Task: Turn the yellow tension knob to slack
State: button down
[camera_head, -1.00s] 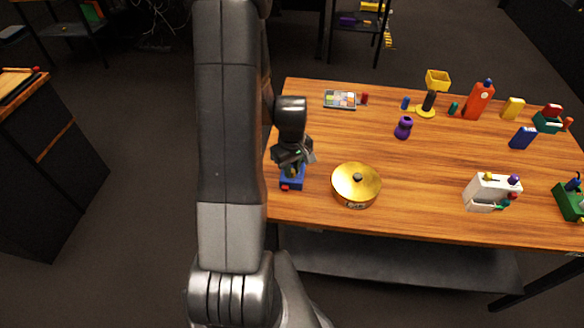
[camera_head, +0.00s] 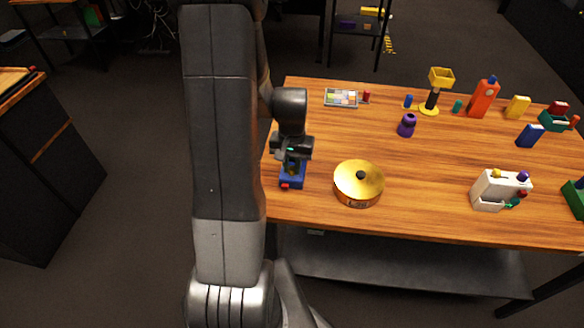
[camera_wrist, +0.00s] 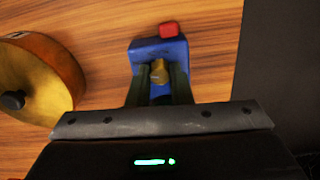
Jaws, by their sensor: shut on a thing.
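The blue panel (camera_head: 297,183) stands at the table's left edge in the head view. It also shows at the top middle of the wrist view (camera_wrist: 143,50). A small red block (camera_wrist: 168,29) sits at its far edge. The yellow knob (camera_wrist: 158,72) stands on the panel. My gripper (camera_wrist: 159,78) is over the panel, its two dark fingers shut on the yellow knob, one on each side. In the head view my gripper (camera_head: 293,160) points down onto the panel, and the knob is too small to make out. No slack marking is readable.
A round gold drum (camera_head: 358,184) with a dark centre knob stands close to the right of the panel. A white box (camera_head: 485,192) with coloured knobs is farther right. A purple object (camera_head: 407,126) and a button pad (camera_head: 341,98) stand behind. The floor is left of the table edge.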

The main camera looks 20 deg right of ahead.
aim_at(292, 168)
jog(key=m+b, duration=0.2)
jog(key=m, duration=0.5)
jog(key=m+b, duration=0.1)
jog(key=m, duration=0.6)
dwell(0.4)
jog(key=c, duration=1.3)
grip_release()
notch_tip(292, 168, up, 14)
jog(key=shift+f, duration=0.15)
